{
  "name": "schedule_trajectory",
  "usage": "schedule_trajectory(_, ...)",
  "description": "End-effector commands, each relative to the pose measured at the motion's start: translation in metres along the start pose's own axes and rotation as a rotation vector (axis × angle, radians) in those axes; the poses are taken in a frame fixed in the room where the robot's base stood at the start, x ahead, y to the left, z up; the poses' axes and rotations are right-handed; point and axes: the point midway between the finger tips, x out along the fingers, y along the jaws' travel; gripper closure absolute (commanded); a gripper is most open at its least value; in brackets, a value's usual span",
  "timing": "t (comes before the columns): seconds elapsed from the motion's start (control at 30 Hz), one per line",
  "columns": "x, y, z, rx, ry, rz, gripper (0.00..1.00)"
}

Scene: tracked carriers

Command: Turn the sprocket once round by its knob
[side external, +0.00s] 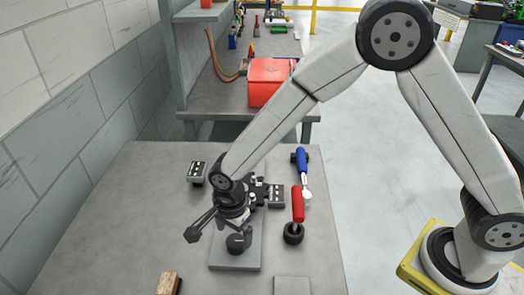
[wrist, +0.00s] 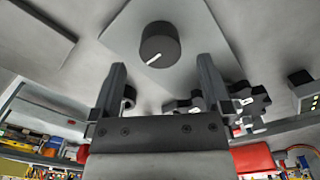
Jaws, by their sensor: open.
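A round black knob (wrist: 158,45) with a white line across its top stands on a grey plate (wrist: 120,38). In the side view the dark knob (side external: 238,244) shows at the near part of the plate (side external: 235,264). My gripper (wrist: 161,75) is open and empty. In the wrist view the knob lies beyond the fingertips and between their lines, with no contact visible. In the side view my gripper (side external: 218,235) is low over the plate. A dark toothed part (wrist: 245,102), possibly the sprocket, shows partly behind the right finger.
A dark block with light marks (side external: 197,172) stands behind my gripper. A red-handled tool (side external: 298,205) and a blue-handled tool (side external: 302,161) lie to the right. A wooden block (side external: 169,284) is at the front. The table's left side is clear.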

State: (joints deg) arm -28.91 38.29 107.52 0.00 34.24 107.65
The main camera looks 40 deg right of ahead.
Motion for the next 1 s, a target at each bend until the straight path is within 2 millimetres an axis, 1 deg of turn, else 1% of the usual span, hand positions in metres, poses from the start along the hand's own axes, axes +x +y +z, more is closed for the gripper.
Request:
schedule_trajectory(0.1,0.015,0.001,0.0,0.0,0.001,0.002,0.01)
schedule_trajectory(0.3,0.03,0.0,0.0,0.0,0.0,0.0,0.01)
schedule_trajectory(0.47,0.036,0.0,0.0,0.0,0.0,-0.001,0.01)
schedule_trajectory(0.73,0.036,0.0,0.0,0.0,0.0,-0.001,0.01)
schedule_trajectory(0.77,0.036,0.0,0.0,0.0,0.0,-0.001,0.11)
schedule_trajectory(0.8,0.036,0.0,0.0,0.0,0.0,-0.001,0.23)
schedule_trajectory(0.87,0.036,0.0,0.0,0.0,0.0,-0.001,0.42)
schedule_trajectory(0.9,0.036,0.0,0.0,0.0,0.0,-0.001,0.55)
schedule_trajectory(0.97,0.036,0.0,0.0,0.0,0.0,-0.001,0.74)
schedule_trajectory(1.0,0.036,0.0,0.0,0.0,0.0,-0.001,0.87)
